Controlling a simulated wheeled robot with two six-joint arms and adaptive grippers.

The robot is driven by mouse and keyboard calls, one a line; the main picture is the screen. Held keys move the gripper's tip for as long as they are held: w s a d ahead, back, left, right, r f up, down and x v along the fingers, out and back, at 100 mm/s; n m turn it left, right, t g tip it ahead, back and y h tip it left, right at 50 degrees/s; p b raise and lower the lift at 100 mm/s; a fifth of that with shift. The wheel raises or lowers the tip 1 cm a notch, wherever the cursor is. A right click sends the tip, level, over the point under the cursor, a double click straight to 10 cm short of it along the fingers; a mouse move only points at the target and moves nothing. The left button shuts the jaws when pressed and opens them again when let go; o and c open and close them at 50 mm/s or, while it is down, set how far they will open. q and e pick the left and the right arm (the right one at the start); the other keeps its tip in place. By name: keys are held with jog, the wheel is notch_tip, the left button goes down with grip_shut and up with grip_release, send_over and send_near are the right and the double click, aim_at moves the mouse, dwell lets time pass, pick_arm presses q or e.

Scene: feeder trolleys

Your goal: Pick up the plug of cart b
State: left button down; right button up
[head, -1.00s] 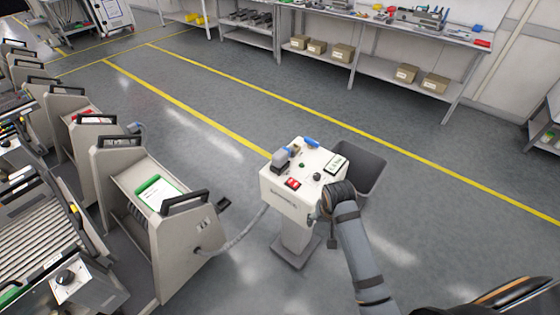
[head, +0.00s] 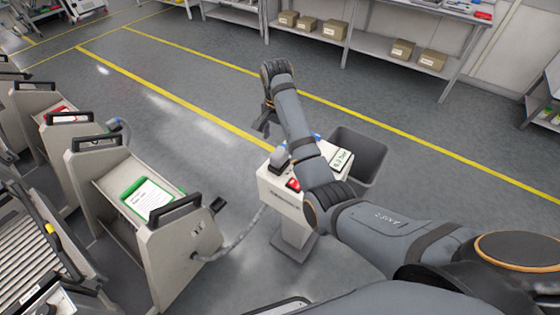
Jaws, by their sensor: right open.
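A grey corrugated cable (head: 240,240) runs from the side of the nearest cart (head: 185,253), which carries a green-framed card, towards the pedestal. I cannot read which cart is b. My right gripper (head: 264,124) is open and empty, pointing down, above and beyond the plug in the picture and apart from it. My left gripper is not in view.
A dark grey bin (head: 362,150) stands right of the pedestal. More carts, one with a red-framed card (head: 62,115), line the left side. A bench (head: 385,45) with cardboard boxes stands at the back. The floor between the yellow lines is clear.

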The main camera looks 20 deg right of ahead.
aim_at(279, 152)
jog(key=shift+w+a+f+p, duration=0.15)
jog(key=shift+f+p, duration=0.2)
jog(key=shift+f, duration=0.2)
jog(key=shift+w+d+f+p, duration=0.1)
jog(key=shift+f+p, duration=0.2)
jog(key=shift+f, duration=0.25)
jog(key=shift+w+a+f, duration=0.1)
jog(key=shift+w+f, duration=0.35)
jog(key=shift+f, duration=0.3)
jog(key=shift+w+d+f, duration=0.15)
jog(key=shift+d+f, duration=0.15)
jog(key=shift+f, duration=0.2)
jog(key=shift+s+d+f+p, duration=0.25)
jog(key=shift+f+p, duration=0.25)
notch_tip(279, 152, down, 3)
jog(key=shift+f, duration=0.1)
jog(key=shift+w+f, duration=0.1)
jog(key=c, duration=1.4)
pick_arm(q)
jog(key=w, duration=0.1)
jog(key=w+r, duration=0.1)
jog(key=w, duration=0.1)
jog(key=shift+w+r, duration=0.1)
pick_arm(e)
grip_shut()
